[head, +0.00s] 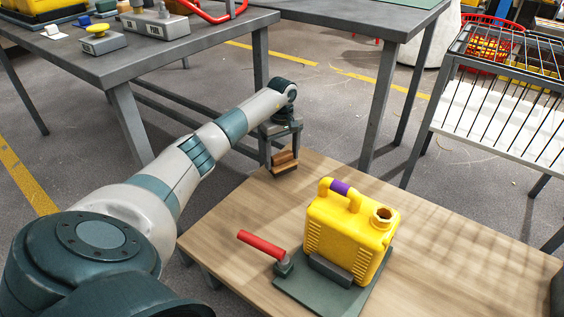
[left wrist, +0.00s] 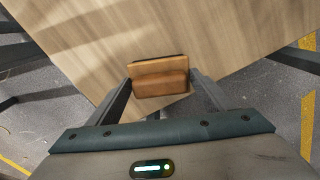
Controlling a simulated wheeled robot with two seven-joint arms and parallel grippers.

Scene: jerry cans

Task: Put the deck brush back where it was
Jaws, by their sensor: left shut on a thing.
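The deck brush (head: 285,161) is a small wooden-brown block near the far left corner of the wooden table (head: 455,250). My left gripper (head: 280,154) reaches down from above and is shut on it. In the left wrist view the brush (left wrist: 160,77) sits between the two fingers (left wrist: 160,82), close to the table's edge. I cannot tell whether its underside touches the tabletop. My right gripper is not in view.
A yellow jerry can (head: 345,235) with a purple handle band stands on a dark green plate (head: 305,293). A red-handled tool (head: 262,243) is beside it. Grey workbenches (head: 100,65) stand behind, and a wire rack (head: 500,90) at right. The wooden table's right part is clear.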

